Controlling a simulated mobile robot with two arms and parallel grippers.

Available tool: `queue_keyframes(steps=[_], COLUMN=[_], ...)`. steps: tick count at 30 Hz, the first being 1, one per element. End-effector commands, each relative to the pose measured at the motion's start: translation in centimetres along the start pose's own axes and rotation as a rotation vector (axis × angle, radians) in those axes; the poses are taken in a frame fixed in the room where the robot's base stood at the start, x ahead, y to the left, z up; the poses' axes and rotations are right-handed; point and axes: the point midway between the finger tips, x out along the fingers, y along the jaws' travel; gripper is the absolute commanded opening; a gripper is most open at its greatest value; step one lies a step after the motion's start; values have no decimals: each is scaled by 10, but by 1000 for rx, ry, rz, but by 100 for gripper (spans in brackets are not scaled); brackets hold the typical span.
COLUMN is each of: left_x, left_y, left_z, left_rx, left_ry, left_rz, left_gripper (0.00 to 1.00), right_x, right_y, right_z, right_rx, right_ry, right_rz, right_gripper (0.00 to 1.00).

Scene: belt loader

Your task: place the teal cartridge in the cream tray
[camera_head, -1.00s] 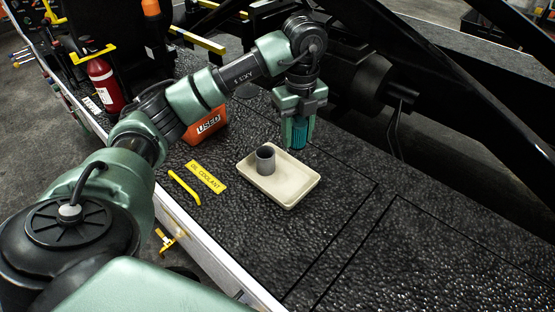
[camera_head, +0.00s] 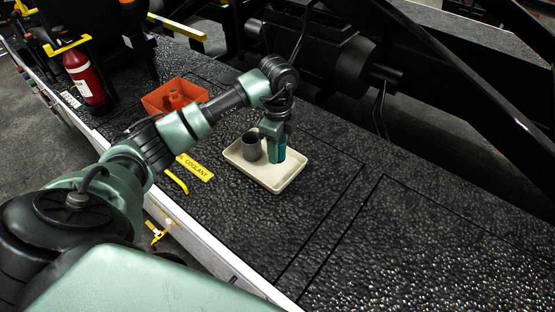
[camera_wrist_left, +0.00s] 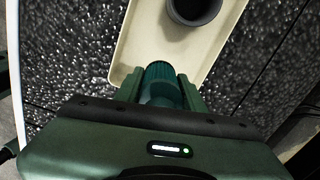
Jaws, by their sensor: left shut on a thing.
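The cream tray (camera_head: 262,173) lies on the black textured deck; part of it also shows in the wrist view (camera_wrist_left: 133,45). A grey cup (camera_head: 250,150) stands in its left part, and its top shows in the wrist view (camera_wrist_left: 194,8). My left gripper (camera_head: 277,153) points down over the tray, right of the cup. It is shut on the teal cartridge (camera_wrist_left: 162,80), which sits upright between the fingers. The fingers hide much of it in the head view. I cannot tell whether its lower end touches the tray floor. My right gripper is not in view.
An orange bin (camera_head: 163,98) with orange items stands behind my left arm. A yellow coolant label (camera_head: 195,167) and a yellow handle (camera_head: 175,181) lie left of the tray. Dark machinery (camera_head: 325,55) stands behind. Deck right of the tray is clear.

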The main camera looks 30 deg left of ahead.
Motion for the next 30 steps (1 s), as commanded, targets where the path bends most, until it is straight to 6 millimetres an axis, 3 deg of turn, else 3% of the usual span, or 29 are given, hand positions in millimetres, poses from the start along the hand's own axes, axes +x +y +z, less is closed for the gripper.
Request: queue_keyframes(steps=[13,26,27,29,30], left_x=[52,61,60,60,60], left_y=[0,0,0,0,0], left_z=[0,-1,-1,-1,0], left_rx=[0,1,1,1,1], left_ry=[1,1,1,1,1], left_rz=[1,-2,-2,-1,-1], left_gripper=[0,0,47,61,61], right_x=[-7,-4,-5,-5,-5], right_y=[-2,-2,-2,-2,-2], right_z=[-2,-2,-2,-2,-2], right_rx=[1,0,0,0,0], right_ry=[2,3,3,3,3], right_rz=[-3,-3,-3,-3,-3], right_gripper=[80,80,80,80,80])
